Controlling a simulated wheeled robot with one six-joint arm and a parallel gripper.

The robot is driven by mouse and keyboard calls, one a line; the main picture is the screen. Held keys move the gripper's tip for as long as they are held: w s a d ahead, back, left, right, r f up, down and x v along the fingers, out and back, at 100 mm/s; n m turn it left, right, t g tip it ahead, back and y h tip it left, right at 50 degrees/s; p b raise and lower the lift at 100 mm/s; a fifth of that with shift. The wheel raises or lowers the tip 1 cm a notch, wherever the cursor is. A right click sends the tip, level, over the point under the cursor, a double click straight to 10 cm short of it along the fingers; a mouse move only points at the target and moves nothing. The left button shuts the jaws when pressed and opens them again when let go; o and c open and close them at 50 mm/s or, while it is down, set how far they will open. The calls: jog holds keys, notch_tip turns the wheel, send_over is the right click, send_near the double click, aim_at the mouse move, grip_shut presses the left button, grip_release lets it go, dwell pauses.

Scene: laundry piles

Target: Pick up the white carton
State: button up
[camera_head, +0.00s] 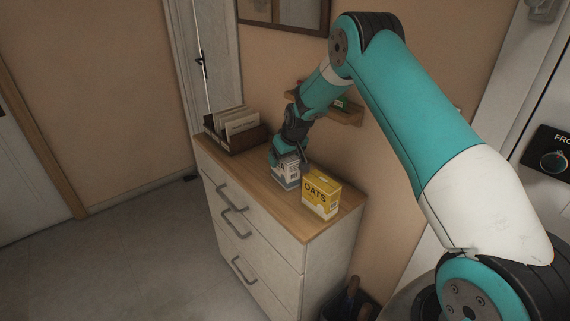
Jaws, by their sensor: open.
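The white carton (287,181) stands on the wooden top of the dresser (256,179), with grey-blue markings on its front. My gripper (289,160) is open and points down at the carton's upper part. Its fingers overlap the carton's top in this view, and I cannot tell whether they touch it. The gripper hides the carton's top edge.
A yellow oats box (321,194) stands close to the right of the carton. A dark wooden holder (234,139) with upright papers is at the dresser's left end. A small wall shelf (344,112) is behind my arm. A dark bin (350,303) stands right of the dresser.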

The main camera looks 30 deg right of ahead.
jog(key=shift+w+f, duration=0.1)
jog(key=shift+f, duration=0.1)
jog(key=shift+f+b, duration=0.25)
jog(key=shift+b, duration=0.1)
dwell(0.4)
jog(key=c, duration=1)
jog(key=shift+r, duration=0.1)
